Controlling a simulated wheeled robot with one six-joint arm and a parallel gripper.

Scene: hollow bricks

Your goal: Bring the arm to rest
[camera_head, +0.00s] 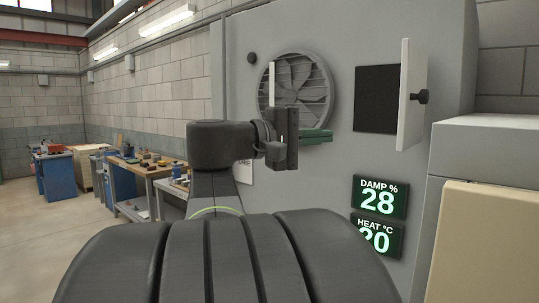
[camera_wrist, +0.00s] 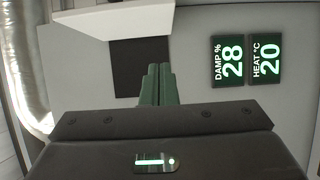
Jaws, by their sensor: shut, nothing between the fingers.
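My gripper (camera_head: 318,136) is raised in front of the grey panel, with its green fingers together and nothing between them. My arm stands folded up above my own dark body in the head view. The fingertips appear apart from the panel, though the exact gap cannot be told.
The grey panel (camera_head: 300,195) carries a round fan (camera_head: 293,85), a dark opening (camera_head: 377,98) with its pale door (camera_head: 411,95) swung open, and displays reading damp 28 (camera_head: 380,197) and heat 20 (camera_head: 376,239). Workbenches (camera_head: 150,172) stand left. A grey cabinet (camera_head: 485,150) stands right.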

